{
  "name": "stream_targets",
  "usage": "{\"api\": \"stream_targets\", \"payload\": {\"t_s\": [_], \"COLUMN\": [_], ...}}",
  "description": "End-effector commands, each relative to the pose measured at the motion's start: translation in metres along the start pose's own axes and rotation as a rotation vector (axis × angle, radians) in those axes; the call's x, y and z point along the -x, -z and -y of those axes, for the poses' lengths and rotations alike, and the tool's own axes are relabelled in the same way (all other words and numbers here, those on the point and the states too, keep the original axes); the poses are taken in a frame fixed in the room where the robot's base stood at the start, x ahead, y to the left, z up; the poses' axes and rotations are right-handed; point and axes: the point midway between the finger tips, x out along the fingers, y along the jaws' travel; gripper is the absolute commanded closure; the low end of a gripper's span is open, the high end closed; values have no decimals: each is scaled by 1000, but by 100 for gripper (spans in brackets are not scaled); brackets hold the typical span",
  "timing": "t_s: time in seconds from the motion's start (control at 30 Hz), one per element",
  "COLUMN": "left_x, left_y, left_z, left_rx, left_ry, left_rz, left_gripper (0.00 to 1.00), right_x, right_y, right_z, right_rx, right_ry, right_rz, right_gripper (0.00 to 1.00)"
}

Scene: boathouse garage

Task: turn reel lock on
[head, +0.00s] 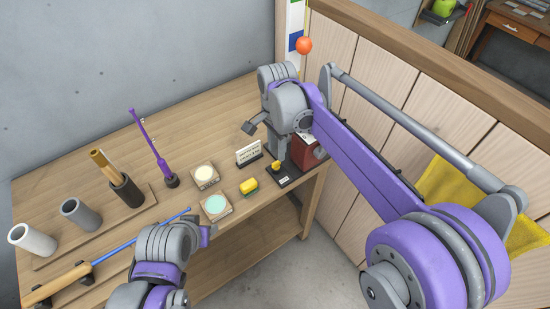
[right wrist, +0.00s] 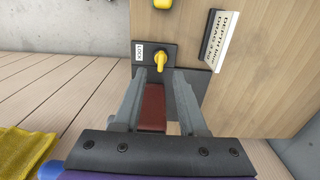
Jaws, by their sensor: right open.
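The reel lock is a yellow knob (right wrist: 160,61) on a black plate with a small white "LOCK" label (right wrist: 140,52). In the head view the knob (head: 276,166) is near the bench's right end. My right gripper (head: 266,138) is open above the plate. In the right wrist view the right fingertips (right wrist: 158,76) are spread just short of the knob, one toward each side, with nothing held. A dark red block (right wrist: 153,106) shows between the fingers. My left gripper (head: 206,231) is low over the bench's front edge; its fingers are not clear.
Tube holders (head: 75,214) and a blue rod (head: 130,238) are at left. A wooden panel wall (head: 400,75) stands at right.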

Motion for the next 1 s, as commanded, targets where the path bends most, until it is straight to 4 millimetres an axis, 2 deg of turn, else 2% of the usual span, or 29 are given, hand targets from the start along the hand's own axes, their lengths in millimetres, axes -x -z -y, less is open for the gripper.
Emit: {"api": "stream_targets", "payload": {"t_s": [0.1,0.3,0.67,0.77,0.9,1.0], "left_x": [-1,-2,-2,-2,-2,-2], "left_y": [-1,-2,-2,-2,-2,-2], "left_z": [0,0,0,0,0,0], "left_rx": [0,0,0,0,0,0], "left_ry": [0,0,0,0,0,0], "left_rz": [1,2,2,2,2,2], "left_gripper": [50,50,50,50,50,50], "right_x": [-23,-46,-52,-51,-51,-51], "right_y": [0,0,0,0,0,0], "right_z": [0,0,0,0,0,0], "right_rx": [0,0,1,1,1,1], "right_ry": [0,1,1,1,1,1], "right_rz": [0,0,0,0,0,0], "right_gripper": [59,59,59,73,98,100]}}
